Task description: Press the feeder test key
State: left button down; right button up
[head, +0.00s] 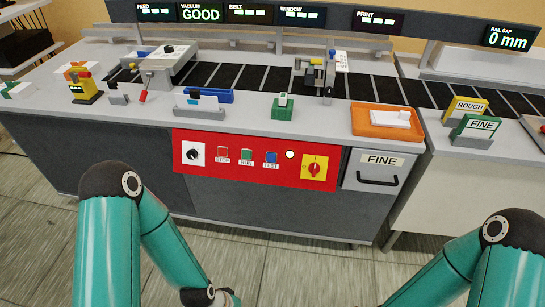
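A blue key (270,157) with a TEST label sits on the red control panel (230,172) on the machine's front face. A green key (246,155) labelled RUN and a red key (222,154) labelled STOP are to its left. A pale round lamp (290,154) is to its right. No label in view names a feeder key. My teal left arm comes in at the lower left and my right arm at the lower right. Both arms are below the panel and apart from it, and neither gripper shows in the frame.
A black knob (193,153) and a red rotary switch on a yellow plate (314,168) flank the keys. A FINE drawer (378,170) is right of the panel. An orange tray (387,122) stands on the deck above. The floor before the panel is clear.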

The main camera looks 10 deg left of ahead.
aim_at(270, 157)
jog(key=k, duration=1.35)
jog(key=z, duration=0.2)
jog(key=i, duration=0.95)
jog(key=z, duration=0.35)
jog(key=i, duration=0.7)
jog(key=u, duration=0.1)
